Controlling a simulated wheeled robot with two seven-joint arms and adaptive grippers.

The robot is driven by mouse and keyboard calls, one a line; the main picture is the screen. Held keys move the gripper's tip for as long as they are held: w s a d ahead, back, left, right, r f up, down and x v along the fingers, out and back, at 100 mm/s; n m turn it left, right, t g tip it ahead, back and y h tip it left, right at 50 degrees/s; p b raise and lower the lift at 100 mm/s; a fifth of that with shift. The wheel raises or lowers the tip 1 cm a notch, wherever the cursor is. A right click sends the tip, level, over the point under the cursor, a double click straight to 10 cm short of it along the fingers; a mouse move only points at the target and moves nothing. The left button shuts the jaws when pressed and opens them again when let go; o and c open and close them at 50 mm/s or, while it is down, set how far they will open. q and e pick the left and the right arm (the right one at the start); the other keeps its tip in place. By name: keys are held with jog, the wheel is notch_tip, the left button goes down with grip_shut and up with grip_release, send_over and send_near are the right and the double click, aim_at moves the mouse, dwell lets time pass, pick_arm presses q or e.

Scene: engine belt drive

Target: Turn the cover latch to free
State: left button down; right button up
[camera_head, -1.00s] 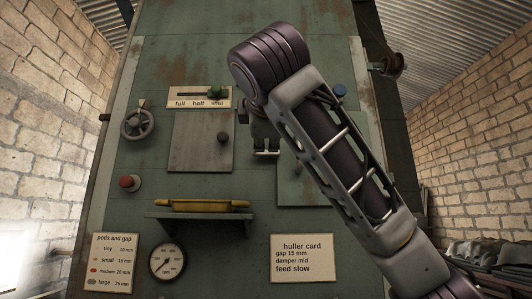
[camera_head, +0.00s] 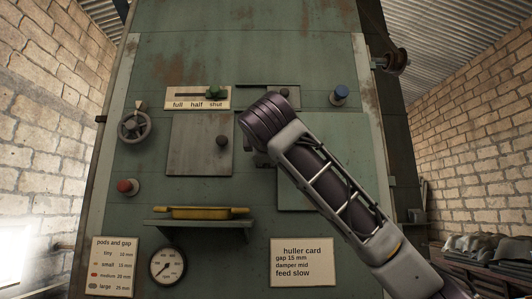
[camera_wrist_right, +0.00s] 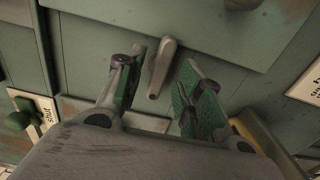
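The cover latch (camera_wrist_right: 158,76) is a small grey lever on the green panel in the right wrist view. My right gripper (camera_wrist_right: 163,62) is open, with one green-padded finger on each side of the lever and visible gaps on both sides. I cannot tell how deep the lever sits between the fingers. In the head view my right arm (camera_head: 330,185) covers the latch and its own gripper fingers. My left gripper is in neither view.
On the machine front are a handwheel (camera_head: 134,125), a slider with a green knob (camera_head: 214,93), a grey plate (camera_head: 190,150), a red button (camera_head: 126,186), a blue knob (camera_head: 340,93), a yellow bar (camera_head: 203,212) on a shelf (camera_head: 200,226), and a gauge (camera_head: 167,266).

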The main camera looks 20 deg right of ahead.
jog(key=shift+x, duration=0.9)
grip_shut()
